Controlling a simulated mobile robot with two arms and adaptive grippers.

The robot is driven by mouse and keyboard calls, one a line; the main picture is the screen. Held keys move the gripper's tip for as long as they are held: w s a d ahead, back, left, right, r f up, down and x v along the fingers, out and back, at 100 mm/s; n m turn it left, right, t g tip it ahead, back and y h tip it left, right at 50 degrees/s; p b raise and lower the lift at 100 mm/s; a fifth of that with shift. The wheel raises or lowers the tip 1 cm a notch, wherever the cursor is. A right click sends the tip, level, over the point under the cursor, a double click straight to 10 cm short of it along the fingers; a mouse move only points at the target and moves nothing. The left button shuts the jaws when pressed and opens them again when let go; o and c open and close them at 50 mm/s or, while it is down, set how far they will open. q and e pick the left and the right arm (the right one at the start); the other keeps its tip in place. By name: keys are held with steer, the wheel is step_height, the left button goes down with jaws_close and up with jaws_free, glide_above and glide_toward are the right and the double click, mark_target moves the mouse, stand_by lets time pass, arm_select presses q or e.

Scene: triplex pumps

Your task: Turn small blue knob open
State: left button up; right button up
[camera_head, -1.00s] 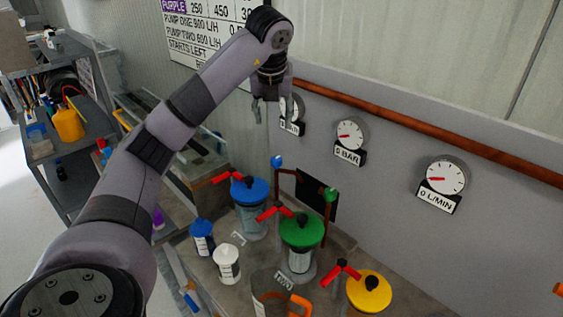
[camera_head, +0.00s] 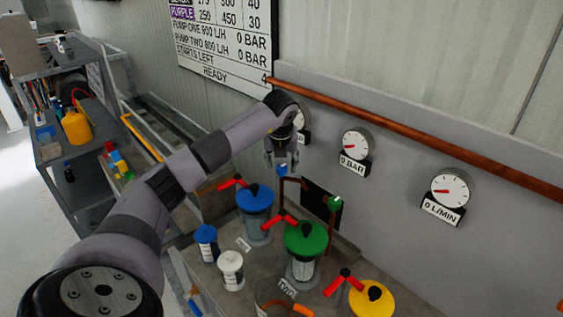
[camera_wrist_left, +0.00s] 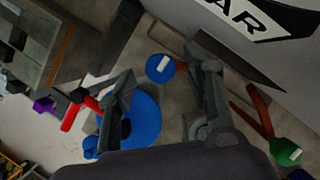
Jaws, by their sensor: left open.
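The small blue knob (camera_head: 282,170) sits on top of a thin brown pipe behind the blue-lidded pump (camera_head: 254,196). In the left wrist view the knob (camera_wrist_left: 160,68) is a round blue disc with a white mark, between the fingers and beyond them. My left gripper (camera_head: 281,165) is open and points down just above the knob; it also shows in the left wrist view (camera_wrist_left: 165,85). Whether a finger touches the knob I cannot tell. A small green knob (camera_head: 335,202) stands on a similar pipe to the right. My right gripper is not in view.
A green-lidded pump (camera_head: 305,238) and a yellow-lidded one (camera_head: 371,300) stand to the right, with red handles. Blue and white jars (camera_head: 230,270) stand in front. The wall behind carries gauges (camera_head: 354,147) and a copper pipe (camera_head: 400,127). A shelf (camera_head: 85,145) stands left.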

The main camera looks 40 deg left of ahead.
arm_select(q)
steer(key=shift+x, duration=0.8)
steer(key=shift+c, duration=0.3)
jaws_close()
